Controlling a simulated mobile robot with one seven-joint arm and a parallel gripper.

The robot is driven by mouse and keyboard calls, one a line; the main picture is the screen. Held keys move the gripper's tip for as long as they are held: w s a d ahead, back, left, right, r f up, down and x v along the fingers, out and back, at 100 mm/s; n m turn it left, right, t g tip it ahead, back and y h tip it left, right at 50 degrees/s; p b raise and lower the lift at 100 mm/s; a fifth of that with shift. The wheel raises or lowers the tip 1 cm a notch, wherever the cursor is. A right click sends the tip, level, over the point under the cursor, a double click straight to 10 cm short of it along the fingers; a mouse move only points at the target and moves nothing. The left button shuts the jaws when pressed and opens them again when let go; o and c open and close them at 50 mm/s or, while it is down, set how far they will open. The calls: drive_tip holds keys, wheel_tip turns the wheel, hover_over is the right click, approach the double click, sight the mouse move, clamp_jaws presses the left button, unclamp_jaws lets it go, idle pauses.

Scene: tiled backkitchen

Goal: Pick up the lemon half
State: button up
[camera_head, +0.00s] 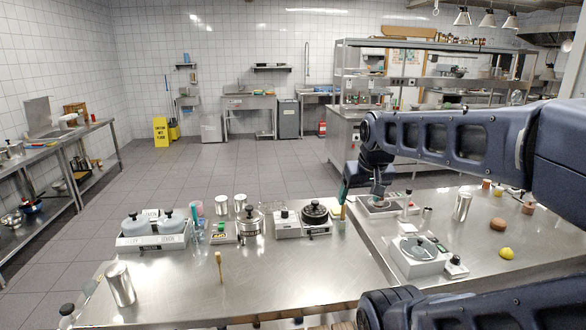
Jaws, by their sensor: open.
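The lemon half (507,253) is a small bright yellow piece lying on the right-hand steel counter (465,285), near its right side. Its rounded side shows; I cannot see a cut face. My gripper (363,192) hangs at the end of my arm near the middle of the picture, well to the left of and farther back than the lemon half. It is open, small and partly hard to make out, and it is apart from the lemon half.
A grey-white appliance (416,258) stands left of the lemon half, with a small dark-topped item (455,265) between. A brown round item (497,225) and a steel cylinder (462,207) stand behind. Scales and pots crowd the left counter (280,285). Bare steel surrounds the lemon half.

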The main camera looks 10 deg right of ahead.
drive_tip(key=shift+c, duration=0.6)
drive_tip(key=shift+w+d, duration=0.1)
